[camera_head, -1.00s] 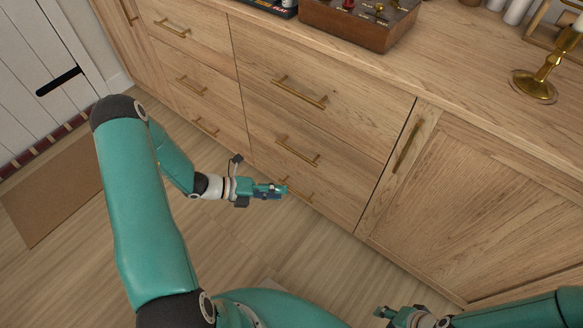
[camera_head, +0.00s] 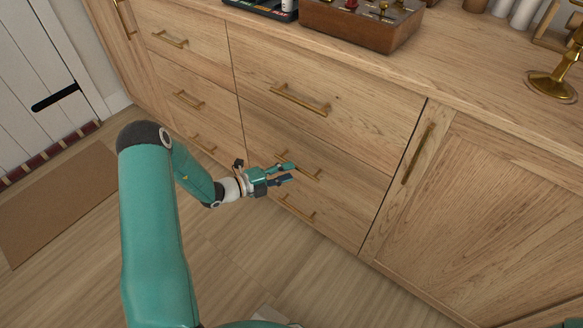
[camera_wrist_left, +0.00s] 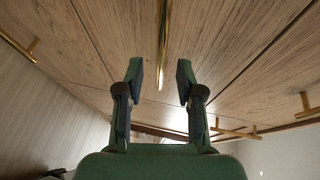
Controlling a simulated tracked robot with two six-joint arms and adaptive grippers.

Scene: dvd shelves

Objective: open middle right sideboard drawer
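The wooden sideboard's middle right drawer (camera_head: 348,188) is shut, flush with the fronts above and below it. Its brass bar handle (camera_head: 308,170) is partly hidden by my left gripper (camera_head: 291,173), which is at the handle's left part in the head view. The left gripper is open, its two fingers apart. In the left wrist view, a brass bar handle (camera_wrist_left: 162,45) runs down the picture between the two open fingers (camera_wrist_left: 160,75); I see no finger clearly touching it. My right gripper is out of view.
Brass handles of the upper right drawer (camera_head: 300,99) and lower right drawer (camera_head: 297,207) stick out above and below. A cabinet door (camera_head: 490,210) is to the right. A wooden box (camera_head: 355,25) and brass candlestick (camera_head: 552,82) stand on top. The floor in front is clear.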

